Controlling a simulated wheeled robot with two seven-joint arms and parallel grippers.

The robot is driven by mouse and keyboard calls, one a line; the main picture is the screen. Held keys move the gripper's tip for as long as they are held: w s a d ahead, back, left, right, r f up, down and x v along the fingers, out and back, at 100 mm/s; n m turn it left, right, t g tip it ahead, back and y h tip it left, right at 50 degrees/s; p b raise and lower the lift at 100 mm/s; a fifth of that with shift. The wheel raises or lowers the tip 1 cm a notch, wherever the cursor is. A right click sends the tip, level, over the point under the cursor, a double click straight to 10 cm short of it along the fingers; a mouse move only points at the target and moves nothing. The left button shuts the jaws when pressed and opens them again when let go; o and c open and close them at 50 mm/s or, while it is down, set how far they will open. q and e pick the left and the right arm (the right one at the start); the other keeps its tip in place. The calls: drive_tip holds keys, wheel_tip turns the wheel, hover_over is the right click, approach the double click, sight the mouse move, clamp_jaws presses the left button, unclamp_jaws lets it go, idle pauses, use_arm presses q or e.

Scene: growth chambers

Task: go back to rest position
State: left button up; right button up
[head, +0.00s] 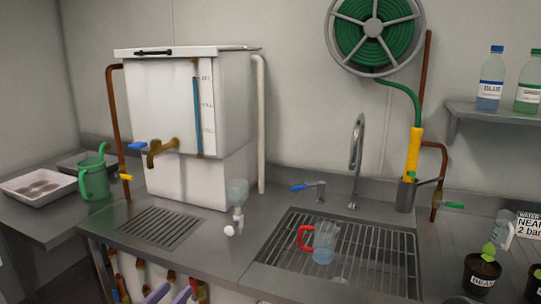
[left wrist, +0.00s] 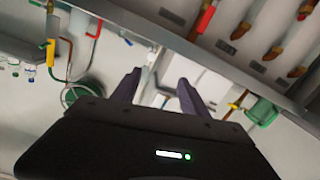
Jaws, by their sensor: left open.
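My left gripper (head: 174,291) shows at the bottom edge of the head view, its two purple fingers apart. It is in front of the counter's front edge, below the drain grille. The left wrist view shows the same gripper (left wrist: 158,80) with its fingers spread and nothing between them. That view is tilted, with the counter's underside and the hanging tools at the top. The rest of my left arm is out of the head view. My right gripper is in neither view.
A steel counter (head: 190,255) runs along the wall, with a white tank (head: 180,110) on it. A clear jug with a red handle (head: 323,242) stands on the sink grate (head: 385,262). A green jug (head: 93,180) is at left. Potted plants (head: 482,270) stand at right. Tools (left wrist: 275,47) hang below the counter.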

use_arm(q)
drive_tip(key=s+d+f+n+g+y, duration=0.2)
drive_tip(key=s+f+g, duration=0.15)
drive_tip(key=f, duration=0.75)
drive_tip(key=s+d+f+n+g+y, duration=0.1)
drive_tip(key=s+f+n+g, duration=0.2)
drive_tip(key=f, duration=0.7)
drive_tip(key=s+d+f+g+p, duration=0.1)
drive_tip(key=s+d+f+g, duration=0.3)
drive_tip(key=s, duration=0.7)
drive_tip(key=s+d+f+m+g+h+p, duration=0.1)
drive_tip(key=s+d+f+g, duration=0.4)
drive_tip(key=s+d+f, duration=0.4)
drive_tip(key=shift+s+f+m, duration=0.25)
drive_tip(key=shift+s+m, duration=0.05)
drive_tip(key=shift+s, duration=0.95)
idle(2.6)
